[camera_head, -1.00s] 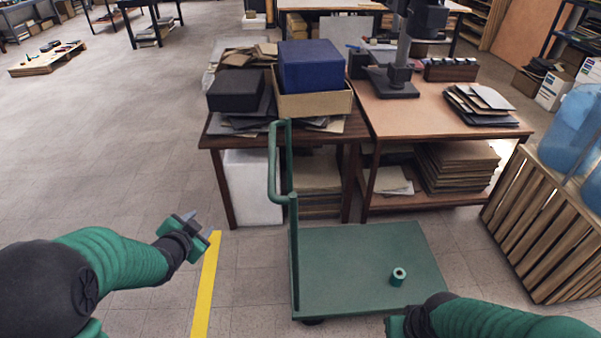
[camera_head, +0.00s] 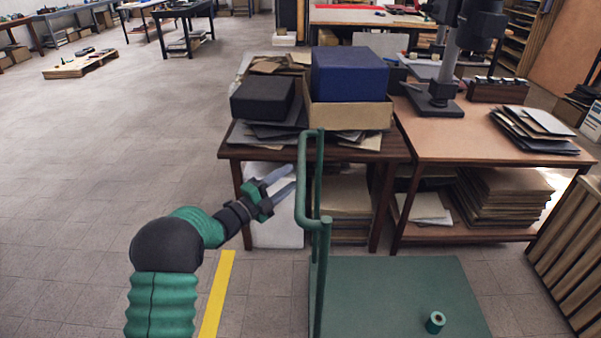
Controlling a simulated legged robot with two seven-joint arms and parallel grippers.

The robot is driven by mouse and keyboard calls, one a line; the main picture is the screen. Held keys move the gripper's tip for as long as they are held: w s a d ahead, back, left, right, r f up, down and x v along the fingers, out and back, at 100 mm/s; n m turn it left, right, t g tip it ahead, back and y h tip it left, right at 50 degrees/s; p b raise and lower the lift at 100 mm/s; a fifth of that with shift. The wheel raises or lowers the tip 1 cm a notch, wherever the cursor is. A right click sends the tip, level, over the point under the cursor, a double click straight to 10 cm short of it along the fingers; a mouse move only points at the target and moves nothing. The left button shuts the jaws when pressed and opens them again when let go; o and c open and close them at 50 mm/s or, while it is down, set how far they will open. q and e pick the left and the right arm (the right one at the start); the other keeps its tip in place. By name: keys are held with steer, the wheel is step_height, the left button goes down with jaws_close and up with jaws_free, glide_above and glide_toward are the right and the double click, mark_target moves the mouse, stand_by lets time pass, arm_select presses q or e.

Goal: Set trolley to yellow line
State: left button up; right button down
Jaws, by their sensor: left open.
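The green trolley (camera_head: 390,295) has a flat deck and an upright green push handle (camera_head: 312,223) at its left end. A small green roll (camera_head: 435,322) with a pale top stands on the deck. The yellow line (camera_head: 217,294) runs along the floor to the left of the trolley, apart from it. My left gripper (camera_head: 284,182) is open, its two grey fingers pointing right toward the handle. The fingers are just left of the handle and appear empty; whether they touch it I cannot tell. My right gripper is out of view.
Behind the trolley stands a dark table (camera_head: 228,152) with a blue box (camera_head: 349,74), a black box (camera_head: 262,98) and loose sheets. A workbench (camera_head: 470,133) adjoins it on the right. A slatted wooden crate (camera_head: 575,245) stands at far right.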

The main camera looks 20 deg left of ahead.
mark_target(301, 170)
arm_select(q)
steer(key=x, duration=0.4)
steer(key=shift+w+d+r, duration=0.1)
steer(key=shift+w+d, duration=0.15)
steer(key=shift+d, duration=0.15)
steer(key=shift+w+d, duration=0.25)
steer(key=shift+d, duration=0.05)
steer(key=shift+r, duration=0.1)
steer(key=shift+a, duration=0.15)
steer(key=shift+c, duration=0.2)
steer(key=shift+a, duration=0.1)
steer(key=shift+c, duration=1.2)
steer(key=c, duration=0.5)
jaws_close()
steer(key=shift+s+f, duration=0.1)
steer(key=shift+f, duration=0.2)
